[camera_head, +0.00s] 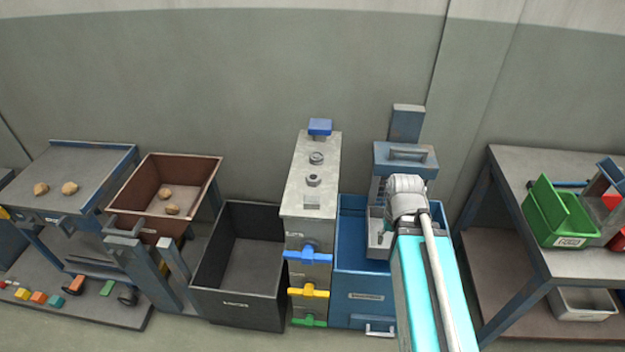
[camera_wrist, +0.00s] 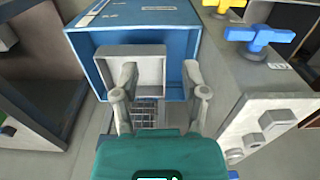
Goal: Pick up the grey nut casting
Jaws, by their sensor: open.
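The nearer one (camera_head: 313,180) looks like a nut with a hole, and the farther one (camera_head: 316,157) is rounder; I cannot tell for sure which is the nut casting. The nearer casting shows small at lower right in the wrist view (camera_wrist: 253,139). My gripper (camera_wrist: 160,82) is open, with nothing seen held between its fingers. It is over the blue box (camera_wrist: 84,42), beside the cabinet. In the head view my arm hides the fingers.
A light grey tray (camera_head: 376,246) sits at the blue box, behind my fingers in the wrist view. Blue, yellow and green handles (camera_head: 307,257) stick out of the cabinet front. A dark bin (camera_head: 222,305) stands left of the cabinet. A workbench with a green bin (camera_head: 553,217) is at right.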

